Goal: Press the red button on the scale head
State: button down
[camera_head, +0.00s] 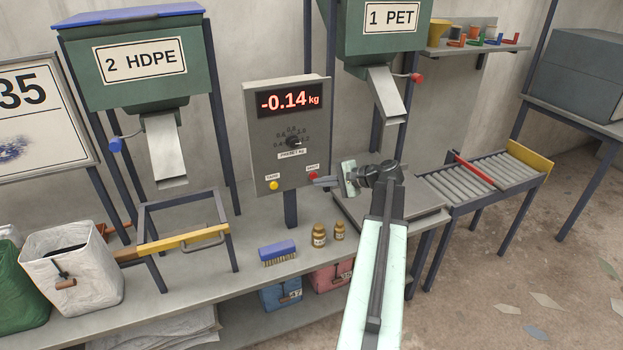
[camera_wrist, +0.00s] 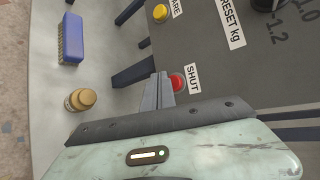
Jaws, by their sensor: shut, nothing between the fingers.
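The grey scale head (camera_head: 258,140) stands on a post and its red display reads -0.14 kg. The red button (camera_head: 312,175) sits at its lower right under a small label.
A yellow button (camera_head: 274,185) is left of the red one, and a dial (camera_head: 293,142) is above. A blue brush (camera_head: 277,252) and brown jars (camera_head: 319,235) stand on the bench below. The PET chute (camera_head: 387,95) hangs at upper right. A roller conveyor (camera_head: 465,182) is to the right.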

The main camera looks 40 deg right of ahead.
jog(key=shift+s, duration=0.1)
jog(key=s, duration=0.1)
jog(key=s+a, duration=0.1)
jog(key=s, duration=0.2)
jog(key=shift+s+a, duration=0.3)
jog(key=shift+a, duration=0.1)
dwell(0.8)
